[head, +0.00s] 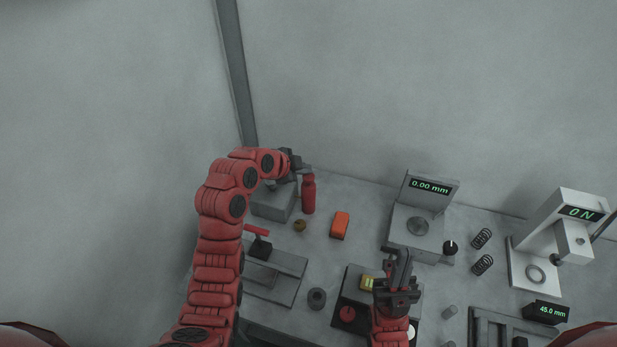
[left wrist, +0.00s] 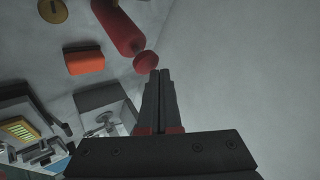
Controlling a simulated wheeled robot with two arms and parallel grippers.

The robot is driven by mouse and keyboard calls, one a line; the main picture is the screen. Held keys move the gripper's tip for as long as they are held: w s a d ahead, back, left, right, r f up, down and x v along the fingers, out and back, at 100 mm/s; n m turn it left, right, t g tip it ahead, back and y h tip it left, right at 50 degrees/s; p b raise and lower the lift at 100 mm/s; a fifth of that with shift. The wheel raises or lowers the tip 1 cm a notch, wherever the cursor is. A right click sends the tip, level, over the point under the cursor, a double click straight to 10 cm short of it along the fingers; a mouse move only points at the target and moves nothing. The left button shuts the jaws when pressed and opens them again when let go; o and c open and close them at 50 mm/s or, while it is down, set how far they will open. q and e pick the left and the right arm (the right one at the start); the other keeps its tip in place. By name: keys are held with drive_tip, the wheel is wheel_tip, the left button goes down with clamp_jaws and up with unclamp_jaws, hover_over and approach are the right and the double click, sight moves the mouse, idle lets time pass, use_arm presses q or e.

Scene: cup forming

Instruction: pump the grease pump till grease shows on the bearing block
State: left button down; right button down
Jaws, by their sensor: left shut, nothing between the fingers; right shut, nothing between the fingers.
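The likely grease pump is a red upright cylinder (head: 308,195) at the back left of the bench. In the left wrist view the red cylinder (left wrist: 118,26) has a round red knob (left wrist: 146,63) at its end, just beyond my fingertips. A grey block (head: 271,206), perhaps the bearing block, stands left of it; my left arm partly hides its top, and I cannot make out grease. My left gripper (head: 300,165) is shut and empty, near the cylinder's top; contact is unclear. In the left wrist view its fingers (left wrist: 159,73) are together. My right gripper (head: 400,262) is shut and empty.
An orange block (head: 340,225) and a small brass piece (head: 299,225) lie in front of the cylinder. A gauge (head: 430,187) reading 0.00 mm, springs (head: 481,238) and a white press (head: 527,258) stand right. A black box (head: 348,313) is below my right gripper.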

sight(304, 178)
use_arm(q)
drive_tip(key=shift+s+f+b, duration=0.1)
drive_tip(key=shift+f+b, duration=1)
drive_tip(key=shift+f, duration=0.2)
idle(1.4)
drive_tip(key=shift+r, duration=0.2)
drive_tip(key=shift+r+b, duration=0.5)
drive_tip(key=shift+r, duration=1)
drive_tip(key=shift+r, duration=2.55)
drive_tip(key=shift+f+b, duration=0.15)
drive_tip(key=shift+b, duration=0.15)
